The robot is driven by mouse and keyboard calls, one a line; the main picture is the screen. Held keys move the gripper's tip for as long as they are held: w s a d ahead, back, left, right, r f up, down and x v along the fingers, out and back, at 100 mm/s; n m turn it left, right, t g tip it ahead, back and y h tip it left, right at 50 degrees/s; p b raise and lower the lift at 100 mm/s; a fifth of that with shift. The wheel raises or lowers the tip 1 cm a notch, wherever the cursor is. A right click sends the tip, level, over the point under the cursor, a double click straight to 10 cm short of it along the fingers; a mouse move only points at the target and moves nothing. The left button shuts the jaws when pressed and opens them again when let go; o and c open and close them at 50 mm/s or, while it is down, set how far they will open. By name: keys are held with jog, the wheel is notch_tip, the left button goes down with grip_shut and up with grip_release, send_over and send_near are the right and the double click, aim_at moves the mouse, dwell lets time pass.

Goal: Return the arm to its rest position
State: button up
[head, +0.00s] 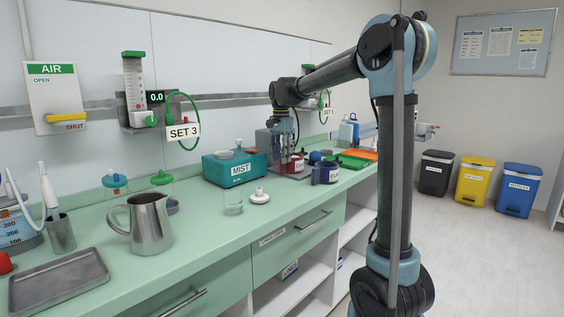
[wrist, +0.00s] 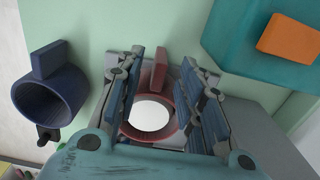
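My arm reaches over the counter in the head view, and my gripper (head: 284,146) points down at a grey stand beside the teal MIST box (head: 230,170). In the wrist view my gripper (wrist: 168,115) is open, with its fingers spread on either side of a red mug (wrist: 158,72). The mug stands upright with a white round inside. It also shows in the head view as a red mug (head: 298,164) just right of and below my fingers. Whether a finger touches it is hard to tell.
A dark blue mug (head: 326,174) stands close by on the right. Green (head: 352,162) and orange trays lie beyond. The floor by the bins (head: 473,180) is clear.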

jog(key=shift+r, duration=1.85)
